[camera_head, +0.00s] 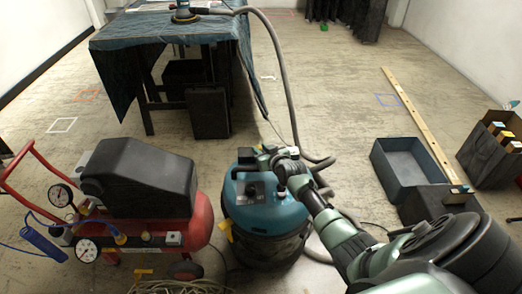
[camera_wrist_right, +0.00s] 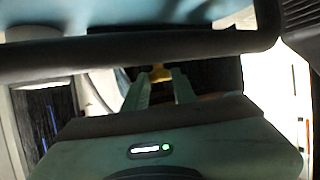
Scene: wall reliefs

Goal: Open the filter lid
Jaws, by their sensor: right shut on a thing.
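The vacuum cleaner's teal lid (camera_head: 262,213) sits on its dark drum beside the red compressor and looks closed. A yellow latch (camera_head: 228,231) shows on the lid's left front edge. My right gripper (camera_head: 268,158) reaches over the far side of the lid, and its fingertips are hard to make out there. In the right wrist view, the two greenish fingers (camera_wrist_right: 160,86) are shut on a yellow latch (camera_wrist_right: 160,72) below a dark bar. The blue underside or side above the bar is blurred. My left gripper is not in view.
A red compressor (camera_head: 150,238) stands close on the left. A grey hose (camera_head: 285,85) runs from the vacuum to the cloth-covered table (camera_head: 160,45). A blue-grey crate (camera_head: 408,170) and a dark box (camera_head: 490,155) stand on the right. Open floor lies behind.

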